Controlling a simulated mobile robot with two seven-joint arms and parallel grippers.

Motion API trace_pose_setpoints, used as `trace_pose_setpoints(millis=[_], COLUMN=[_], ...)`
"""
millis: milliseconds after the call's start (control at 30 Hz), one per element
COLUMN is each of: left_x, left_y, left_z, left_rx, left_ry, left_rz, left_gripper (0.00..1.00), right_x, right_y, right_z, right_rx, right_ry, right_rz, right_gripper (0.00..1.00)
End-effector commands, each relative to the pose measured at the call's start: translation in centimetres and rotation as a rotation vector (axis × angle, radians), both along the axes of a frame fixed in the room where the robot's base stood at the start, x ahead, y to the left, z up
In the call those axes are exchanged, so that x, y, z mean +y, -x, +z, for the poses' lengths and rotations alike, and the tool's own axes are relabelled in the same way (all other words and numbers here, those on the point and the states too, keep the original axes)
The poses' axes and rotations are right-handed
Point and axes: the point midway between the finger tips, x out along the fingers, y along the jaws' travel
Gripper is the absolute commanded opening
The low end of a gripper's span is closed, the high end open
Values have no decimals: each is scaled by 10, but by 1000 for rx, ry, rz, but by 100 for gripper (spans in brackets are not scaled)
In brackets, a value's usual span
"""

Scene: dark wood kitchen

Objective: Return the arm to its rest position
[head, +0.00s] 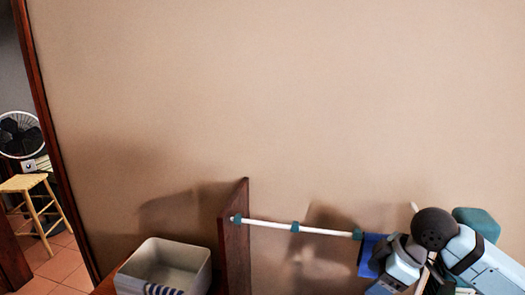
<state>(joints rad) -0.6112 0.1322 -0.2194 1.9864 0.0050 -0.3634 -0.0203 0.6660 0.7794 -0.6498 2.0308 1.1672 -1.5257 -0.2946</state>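My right arm (485,262) comes in at the lower right corner. It is light blue and grey with a dark round joint. It bends there, and a further light blue part (403,262) runs down toward the bottom edge. No fingers of my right gripper show, so I cannot see whether it holds anything. My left arm and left gripper are out of view.
A pale open box (205,268) with something blue-and-white striped stands beside an upright dark wood panel (235,240). A white rod (325,230) with teal bands runs from the panel toward my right arm. A blue item (369,255) is by the arm. Left, a doorway shows a stool (25,183) and fan (18,133).

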Motion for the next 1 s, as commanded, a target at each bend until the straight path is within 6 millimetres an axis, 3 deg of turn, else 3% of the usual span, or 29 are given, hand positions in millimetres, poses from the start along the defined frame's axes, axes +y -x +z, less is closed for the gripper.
trace_pose_setpoints(millis=[33,200,433,567,800,1000], left_x=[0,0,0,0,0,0], left_y=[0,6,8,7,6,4], left_z=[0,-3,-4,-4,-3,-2], left_rx=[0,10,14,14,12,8], left_ry=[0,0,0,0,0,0], left_rz=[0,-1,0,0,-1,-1], left_gripper=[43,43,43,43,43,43], right_x=[14,48,69,70,56,44], right_y=[2,9,40,70,150,204], right_z=[-25,-91,-173,-215,-282,-309], right_rx=[-7,-73,-159,-210,-306,-363], right_ry=[-52,-211,-374,-428,-446,-418], right_rz=[-31,-174,-403,-538,-758,-845], right_gripper=[68,68,68,68,68,68])
